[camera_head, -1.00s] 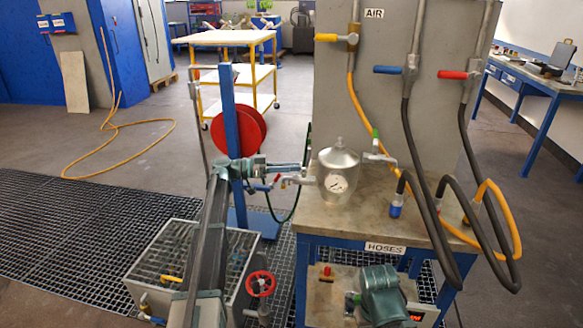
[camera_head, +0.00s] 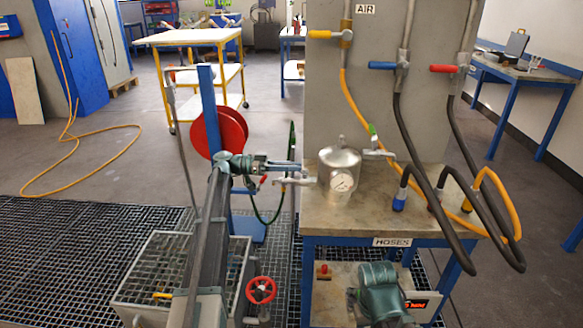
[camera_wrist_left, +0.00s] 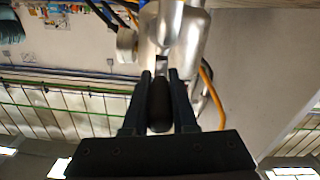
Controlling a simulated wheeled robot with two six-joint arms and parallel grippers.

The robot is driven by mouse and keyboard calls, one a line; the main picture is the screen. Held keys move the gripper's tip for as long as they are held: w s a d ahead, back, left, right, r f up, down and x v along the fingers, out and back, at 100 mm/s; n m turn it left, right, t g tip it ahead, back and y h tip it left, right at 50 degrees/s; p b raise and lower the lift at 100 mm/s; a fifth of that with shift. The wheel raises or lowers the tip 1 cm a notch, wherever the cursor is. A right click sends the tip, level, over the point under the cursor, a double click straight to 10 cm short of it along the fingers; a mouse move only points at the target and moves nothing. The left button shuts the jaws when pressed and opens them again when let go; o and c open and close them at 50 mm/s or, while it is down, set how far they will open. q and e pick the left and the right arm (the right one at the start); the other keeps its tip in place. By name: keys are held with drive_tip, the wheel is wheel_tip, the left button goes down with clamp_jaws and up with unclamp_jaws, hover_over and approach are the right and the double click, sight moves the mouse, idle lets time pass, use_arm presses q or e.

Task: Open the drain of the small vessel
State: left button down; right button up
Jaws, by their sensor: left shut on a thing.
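The small vessel (camera_head: 340,172) is a silver domed pot with a round dial gauge (camera_head: 342,182), standing on the bench's left part. A silver outlet pipe (camera_head: 295,181) leaves its left side. My left gripper (camera_head: 292,165) reaches in from the left, just above that pipe. In the left wrist view, its two dark fingers (camera_wrist_left: 165,100) are shut on a dark handle (camera_wrist_left: 160,106), with silver metal of the fitting and vessel (camera_wrist_left: 180,35) beyond. A small red piece (camera_head: 263,181) shows below the gripper. Whether the drain is open cannot be told.
A grey panel carries yellow, blue and red valve levers (camera_head: 384,65) with hanging hoses. Capped hose ends (camera_head: 399,200) stand right of the vessel. A red reel (camera_head: 218,130) on a blue post is behind my left arm. A grated bin (camera_head: 150,270) stands below it.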

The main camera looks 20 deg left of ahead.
use_arm(q)
drive_tip(key=c, duration=0.7)
unclamp_jaws()
drive_tip(key=shift+a, duration=0.1)
drive_tip(key=v, duration=1.3)
drive_tip(key=shift+a, duration=0.3)
